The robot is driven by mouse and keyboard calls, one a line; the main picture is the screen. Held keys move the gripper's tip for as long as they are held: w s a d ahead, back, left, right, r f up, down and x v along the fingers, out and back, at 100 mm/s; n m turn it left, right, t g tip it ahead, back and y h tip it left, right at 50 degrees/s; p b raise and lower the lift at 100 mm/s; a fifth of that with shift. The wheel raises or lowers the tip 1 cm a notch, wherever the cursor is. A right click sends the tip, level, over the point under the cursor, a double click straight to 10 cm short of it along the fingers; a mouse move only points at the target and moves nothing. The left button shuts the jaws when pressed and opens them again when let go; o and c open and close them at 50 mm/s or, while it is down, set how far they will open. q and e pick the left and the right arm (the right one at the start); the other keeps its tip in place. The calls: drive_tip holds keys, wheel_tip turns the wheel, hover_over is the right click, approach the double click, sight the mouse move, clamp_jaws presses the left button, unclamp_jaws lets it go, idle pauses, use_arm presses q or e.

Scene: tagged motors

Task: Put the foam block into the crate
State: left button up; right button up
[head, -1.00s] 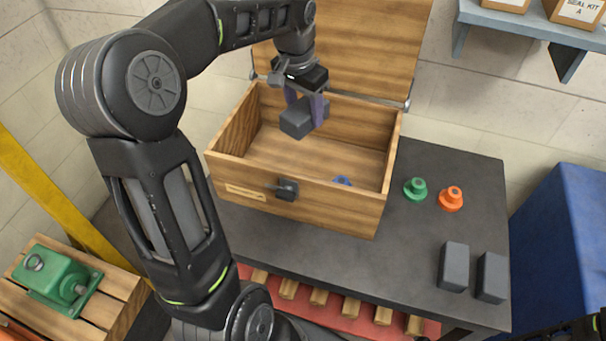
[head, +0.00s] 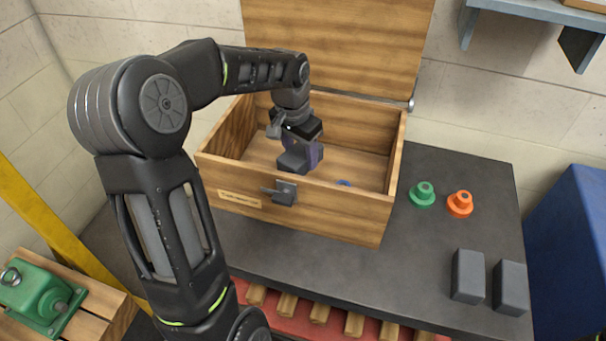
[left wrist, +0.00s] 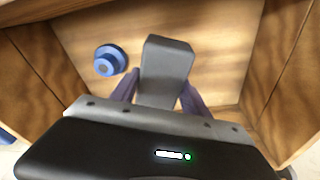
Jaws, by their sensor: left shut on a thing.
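A dark grey foam block (head: 293,161) is between the fingers of my left gripper (head: 302,154). The gripper is shut on it and holds it inside the open wooden crate (head: 318,207), low behind the front wall. In the left wrist view the foam block (left wrist: 167,62) stands out between the two purple fingers (left wrist: 160,96), above the crate floor (left wrist: 215,65). I cannot tell whether the block touches the floor. My right gripper is not in view.
A blue knob-shaped part (left wrist: 110,60) lies on the crate floor. On the dark table (head: 420,240) are a green part (head: 422,195), an orange part (head: 460,204) and two grey blocks (head: 468,276) (head: 510,287). The crate's lid (head: 335,45) stands open at the back.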

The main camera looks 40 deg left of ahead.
sight(297, 154)
use_arm(q)
drive_tip(key=shift+f, duration=1.65)
drive_tip(key=shift+f, duration=1.9)
drive_tip(key=o, duration=1.3)
drive_tip(key=shift+f, duration=0.15)
drive_tip(key=r, duration=0.4)
drive_tip(key=s+r, duration=0.1)
drive_tip(key=r, duration=0.7)
drive_tip(key=shift+s+r, duration=0.15)
drive_tip(key=shift+s, duration=0.25)
